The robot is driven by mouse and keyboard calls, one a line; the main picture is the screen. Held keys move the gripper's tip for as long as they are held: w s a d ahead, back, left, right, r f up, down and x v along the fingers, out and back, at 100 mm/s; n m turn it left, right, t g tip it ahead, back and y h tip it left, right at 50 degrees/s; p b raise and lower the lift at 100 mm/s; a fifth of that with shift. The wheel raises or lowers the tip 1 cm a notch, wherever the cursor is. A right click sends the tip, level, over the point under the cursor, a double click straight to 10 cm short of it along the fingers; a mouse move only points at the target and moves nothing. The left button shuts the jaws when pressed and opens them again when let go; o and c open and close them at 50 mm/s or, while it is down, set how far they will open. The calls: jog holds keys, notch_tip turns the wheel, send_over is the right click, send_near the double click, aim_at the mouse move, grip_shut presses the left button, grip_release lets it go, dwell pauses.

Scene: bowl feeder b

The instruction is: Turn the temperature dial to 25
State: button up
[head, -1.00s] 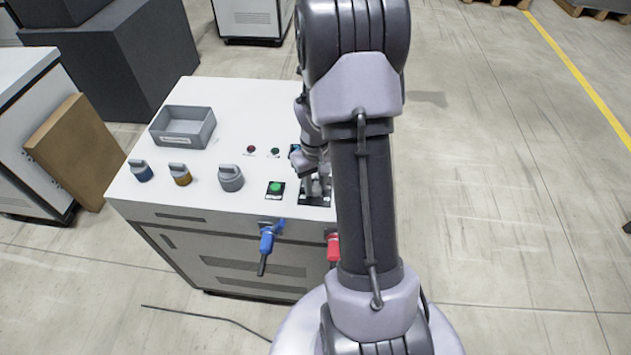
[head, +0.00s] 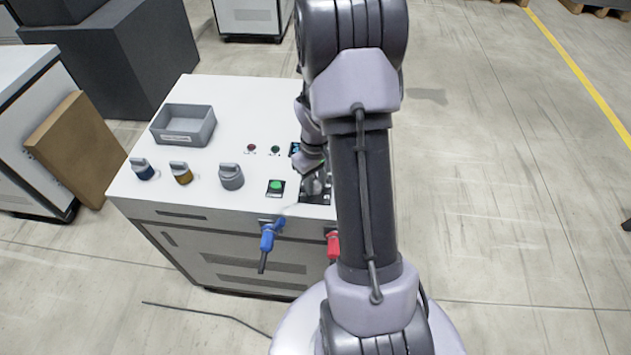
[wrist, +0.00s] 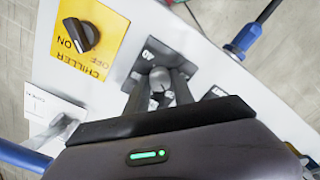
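A small grey knob (wrist: 159,81), which I take to be the temperature dial, sits on the white top of the machine in the wrist view. A printed number beside it is upside down and looks like 40. My gripper (wrist: 160,85) is right at this knob, with one dark finger on each side of it. I cannot tell whether the fingers press on it. The knob's pointer and most of its scale are hidden by the fingers. In the head view my gripper (head: 316,184) is over a black plate (head: 313,198) at the machine's right front, partly hidden by my arm.
A yellow chiller plate (wrist: 105,22) with a black switch (wrist: 80,35) is near my gripper. A green button (head: 275,187), several knobs and a grey bin (head: 184,125) are on the machine top. Blue (head: 267,239) and red (head: 333,244) handles stick out in front.

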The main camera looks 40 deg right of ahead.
aim_at(315, 186)
jog(key=o, duration=0.4)
jog(key=shift+o, duration=0.2)
notch_tip(315, 186, up, 18)
jog(key=p, duration=0.4)
jog(key=shift+f+p, duration=0.25)
jog(key=shift+p, duration=0.15)
jog(key=shift+a, duration=0.1)
